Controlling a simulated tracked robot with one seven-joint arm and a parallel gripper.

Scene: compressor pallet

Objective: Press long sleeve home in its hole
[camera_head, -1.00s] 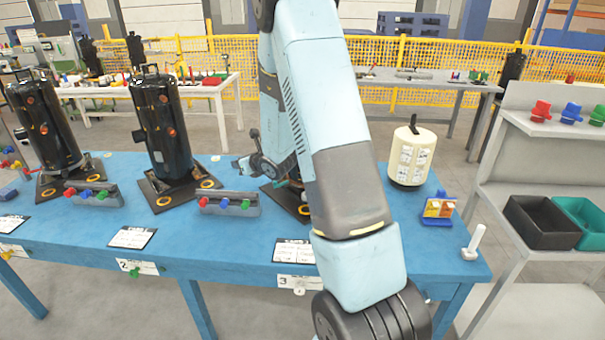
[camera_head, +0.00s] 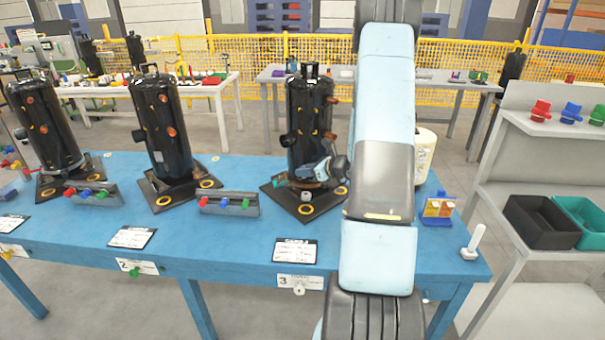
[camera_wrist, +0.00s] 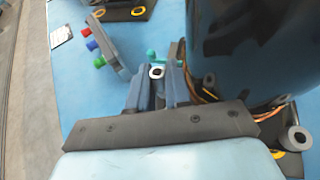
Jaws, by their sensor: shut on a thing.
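My gripper (camera_head: 318,172) is low at the front of the right-hand black compressor (camera_head: 308,115), above its dark pallet (camera_head: 300,211). In the wrist view its fingers (camera_wrist: 158,84) are shut on a sleeve (camera_wrist: 157,72), whose pale round end with a dark bore shows between the tips. The sleeve's lower end and its hole are hidden, so I cannot tell how deep it sits. In the head view a small pale piece (camera_head: 305,195) shows just below the gripper near the pallet's front corner. Another grey sleeve (camera_wrist: 298,136) stands on the right in the wrist view.
The compressor body (camera_wrist: 240,45) and thin wires (camera_wrist: 208,92) are close beside the fingers. A peg rack (camera_head: 229,204) with coloured pegs stands to the left. A label card (camera_head: 295,251) lies in front. A cream canister (camera_head: 425,155) is partly behind my arm.

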